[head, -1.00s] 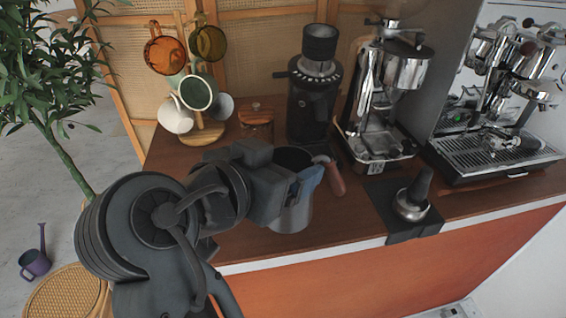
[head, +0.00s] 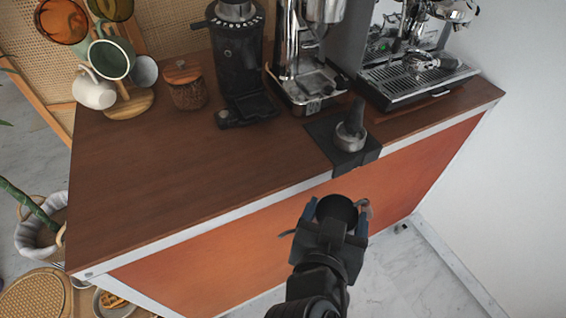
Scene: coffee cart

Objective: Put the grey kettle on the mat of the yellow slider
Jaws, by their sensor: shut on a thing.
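My gripper (head: 336,216) is at the lower middle of the head view, in front of the cart's orange front panel. It is shut on the grey kettle (head: 338,208), with a blue-sided finger on either side of it. I look down on the kettle's dark round opening; a bit of its handle shows at the right. Most of its body is hidden behind my gripper. The kettle is clear of the counter's front edge. I see no yellow slider and no mat belonging to one in this view.
The wooden counter (head: 190,165) is bare at its left and middle. A black mat (head: 357,157) with a tamper (head: 350,132) hangs over its front edge. Behind stand a black grinder (head: 238,65), an espresso machine (head: 410,80), a lidded jar (head: 186,88) and a mug tree (head: 130,104).

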